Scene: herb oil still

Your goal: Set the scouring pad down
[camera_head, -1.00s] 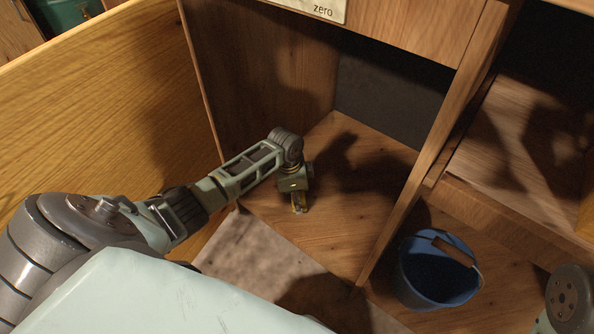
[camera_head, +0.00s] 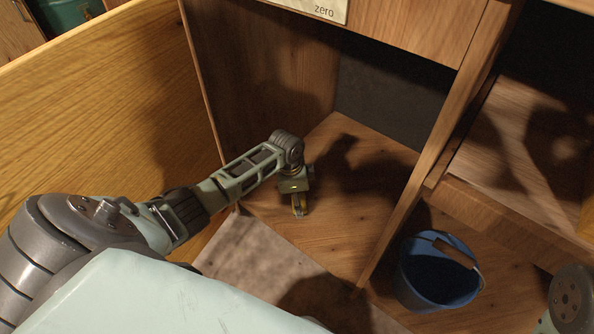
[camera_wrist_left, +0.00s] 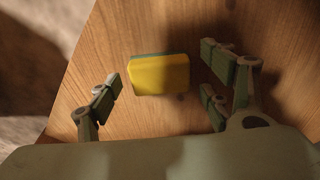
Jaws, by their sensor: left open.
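The scouring pad (camera_wrist_left: 160,75) is a yellow block with a green layer along one long edge. In the left wrist view it rests on the wooden cabinet floor. My left gripper (camera_wrist_left: 161,88) is open around it, with one finger to its left and two to its right, and gaps show on both sides. In the head view my left gripper (camera_head: 299,208) points down inside the open compartment, low over its floor (camera_head: 345,235). A little yellow shows at the fingers there, and most of the pad is hidden. My right gripper is not in view.
A blue bucket (camera_head: 437,285) with a wooden handle stands in the compartment to the right, past an upright divider (camera_head: 420,180). A wooden side panel (camera_head: 100,100) is at the left. The compartment floor behind and right of the gripper is clear.

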